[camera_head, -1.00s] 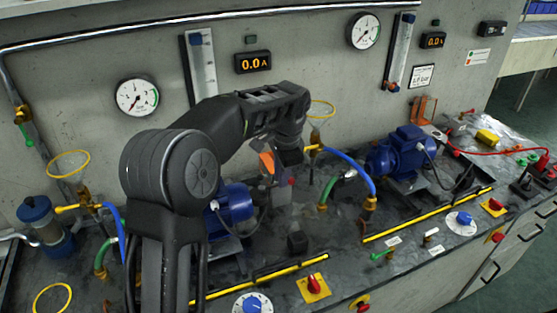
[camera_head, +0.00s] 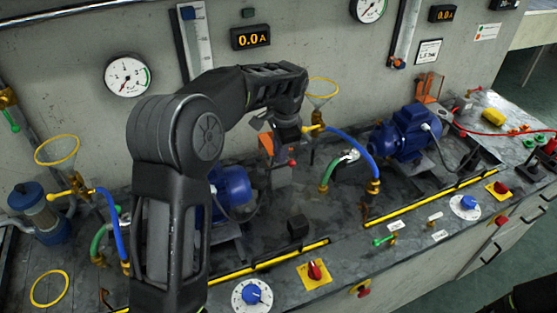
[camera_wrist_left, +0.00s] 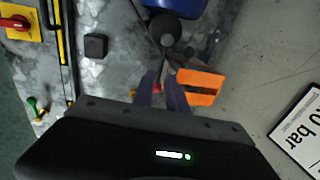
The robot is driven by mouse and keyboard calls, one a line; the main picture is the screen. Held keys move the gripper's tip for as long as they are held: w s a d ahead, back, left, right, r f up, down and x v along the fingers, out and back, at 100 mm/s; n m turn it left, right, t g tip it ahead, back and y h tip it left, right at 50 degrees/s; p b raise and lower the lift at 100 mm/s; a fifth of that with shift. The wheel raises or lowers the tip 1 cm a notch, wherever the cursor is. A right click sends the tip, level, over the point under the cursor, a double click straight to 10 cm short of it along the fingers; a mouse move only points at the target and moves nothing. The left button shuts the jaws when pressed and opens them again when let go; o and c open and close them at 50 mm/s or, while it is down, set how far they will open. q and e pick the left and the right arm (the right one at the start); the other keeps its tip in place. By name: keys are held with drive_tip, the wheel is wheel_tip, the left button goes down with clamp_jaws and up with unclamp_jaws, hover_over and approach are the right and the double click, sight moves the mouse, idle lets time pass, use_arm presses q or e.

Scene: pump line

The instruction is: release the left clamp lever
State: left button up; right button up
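The left clamp lever seems to be the small lever with a red knob (camera_head: 292,162), in front of an orange bracket (camera_head: 266,143) behind the left blue motor (camera_head: 232,192). My left gripper (camera_head: 285,158) reaches down right beside it, its fingers mostly hidden in the head view. In the left wrist view my left gripper (camera_wrist_left: 162,88) shows two dark fingers with a gap between them. The orange bracket (camera_wrist_left: 201,87) is just right of them. I cannot tell whether the fingers touch the lever. My right gripper is not in view.
A blue hose (camera_head: 352,148) and a yellow ring (camera_head: 322,87) stand right of the gripper. The wall with the gauge (camera_head: 127,75) is close behind.

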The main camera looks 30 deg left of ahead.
use_arm(q)
drive_tip(key=f, duration=0.4)
drive_tip(key=shift+w+a+f+p, duration=0.3)
drive_tip(key=shift+a+f+p, duration=0.05)
drive_tip(key=shift+a+f, duration=0.05)
drive_tip(key=shift+c, duration=0.2)
clamp_jaws()
idle(0.9)
